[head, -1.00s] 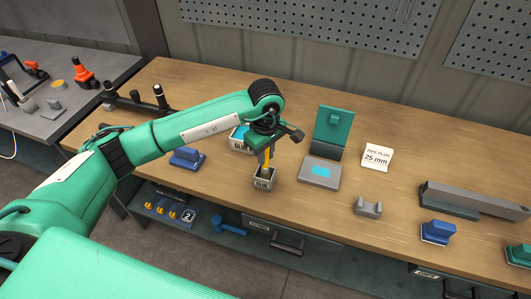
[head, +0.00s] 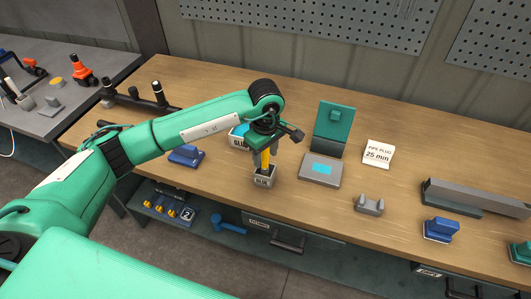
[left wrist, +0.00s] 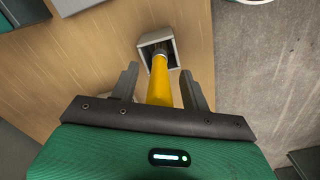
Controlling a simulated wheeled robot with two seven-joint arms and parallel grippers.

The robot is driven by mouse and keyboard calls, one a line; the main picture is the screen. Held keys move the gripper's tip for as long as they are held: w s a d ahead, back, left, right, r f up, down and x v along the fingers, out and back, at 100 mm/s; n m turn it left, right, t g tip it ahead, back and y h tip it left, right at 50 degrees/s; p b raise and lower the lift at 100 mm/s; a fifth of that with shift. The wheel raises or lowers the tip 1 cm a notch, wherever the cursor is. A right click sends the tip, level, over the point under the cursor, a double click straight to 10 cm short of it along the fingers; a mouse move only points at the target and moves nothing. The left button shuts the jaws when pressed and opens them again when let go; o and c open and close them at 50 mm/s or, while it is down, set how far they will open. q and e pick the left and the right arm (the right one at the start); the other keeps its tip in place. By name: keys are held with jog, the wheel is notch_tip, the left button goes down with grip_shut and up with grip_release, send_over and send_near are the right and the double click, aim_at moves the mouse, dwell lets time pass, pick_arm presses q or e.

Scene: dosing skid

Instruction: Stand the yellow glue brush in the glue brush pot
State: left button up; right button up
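The yellow glue brush (head: 265,159) stands in the glue brush pot (head: 263,181), a small grey square pot with a GLUE label near the table's front edge. In the left wrist view the yellow handle (left wrist: 160,88) points toward me, and its metal ferrule end is inside the pot's opening (left wrist: 146,40); the bristles are hidden. My left gripper (left wrist: 158,75) is open around the handle, with a visible gap between each finger and the handle. In the head view my left gripper (head: 266,152) is just above the pot. My right gripper is not in view.
Behind my left gripper stands a second GLUE-labelled container (head: 238,138) with blue on top. A grey device with a green upright plate (head: 333,125) is to the right, then a PIPE PLUG card (head: 378,154) and a grey cradle (head: 368,205). A blue block (head: 186,156) is left.

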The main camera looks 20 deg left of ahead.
pick_arm(q)
notch_tip(320, 180, up, 10)
jog(key=b, duration=0.2)
jog(key=shift+r+b, duration=0.1)
jog(key=shift+b, duration=0.2)
notch_tip(320, 180, up, 2)
jog(key=shift+r, duration=0.2)
jog(key=shift+d+r, duration=0.1)
jog(key=shift+r, duration=0.45)
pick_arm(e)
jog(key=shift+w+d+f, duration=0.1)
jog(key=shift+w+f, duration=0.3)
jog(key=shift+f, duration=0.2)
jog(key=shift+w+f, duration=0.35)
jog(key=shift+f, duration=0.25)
